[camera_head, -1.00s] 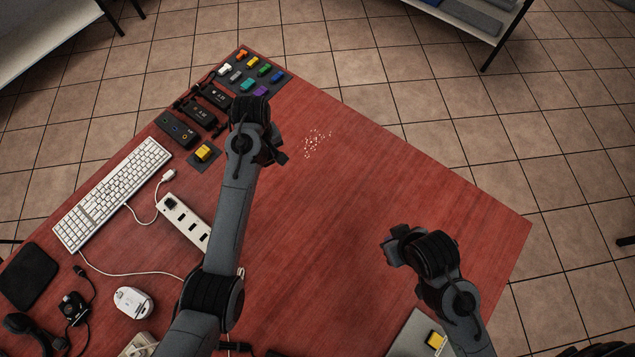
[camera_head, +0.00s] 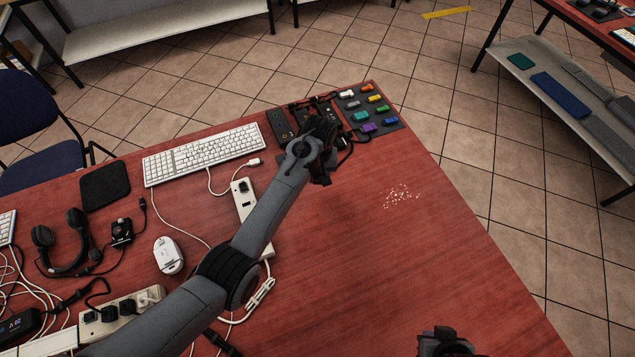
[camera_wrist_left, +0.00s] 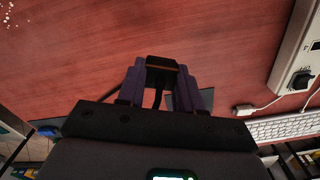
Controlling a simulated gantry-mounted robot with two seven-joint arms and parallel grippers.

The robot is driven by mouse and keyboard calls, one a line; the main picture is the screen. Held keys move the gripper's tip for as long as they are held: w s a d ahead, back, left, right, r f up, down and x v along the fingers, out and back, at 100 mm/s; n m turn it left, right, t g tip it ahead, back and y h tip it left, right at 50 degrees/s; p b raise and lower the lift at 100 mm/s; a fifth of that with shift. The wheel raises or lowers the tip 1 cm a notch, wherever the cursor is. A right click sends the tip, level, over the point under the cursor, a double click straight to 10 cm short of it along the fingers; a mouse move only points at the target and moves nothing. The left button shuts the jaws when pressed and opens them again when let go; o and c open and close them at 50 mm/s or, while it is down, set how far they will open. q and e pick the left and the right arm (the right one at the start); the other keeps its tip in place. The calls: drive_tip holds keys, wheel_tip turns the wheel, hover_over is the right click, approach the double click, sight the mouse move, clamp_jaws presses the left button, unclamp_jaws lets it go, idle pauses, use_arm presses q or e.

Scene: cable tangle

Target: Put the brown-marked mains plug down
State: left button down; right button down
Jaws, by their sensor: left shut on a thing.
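My left gripper (camera_head: 322,174) is over the far part of the red table, just in front of the board of coloured pieces. In the left wrist view the gripper (camera_wrist_left: 160,74) is shut on the brown-marked mains plug (camera_wrist_left: 161,63), a black body with a brown band at its end. Its dark cord runs back between the fingers. The plug appears held above the bare tabletop, but its height is hard to judge. In the head view my gripper hides it. My right gripper (camera_head: 445,338) shows only in part at the bottom edge, its jaws unclear.
A white power strip (camera_head: 241,198) lies left of my left arm, near the keyboard (camera_head: 205,153). The board (camera_head: 391,124) with coloured pieces is at the far edge. Cables, a headset (camera_head: 74,232) and a mouse (camera_head: 168,255) fill the left.

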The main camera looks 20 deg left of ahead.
sight(317, 182)
use_arm(q)
drive_tip(key=shift+w+a+f, duration=0.1)
drive_tip(key=shift+a+f, duration=0.15)
drive_tip(key=shift+f+b, duration=0.65)
drive_tip(key=shift+f, duration=1.3)
use_arm(e)
drive_tip(key=shift+a+f, duration=0.1)
drive_tip(key=shift+f, duration=0.6)
use_arm(q)
drive_tip(key=c, duration=0.7)
unclamp_jaws()
drive_tip(key=shift+f, duration=0.1)
drive_tip(key=shift+c, duration=0.2)
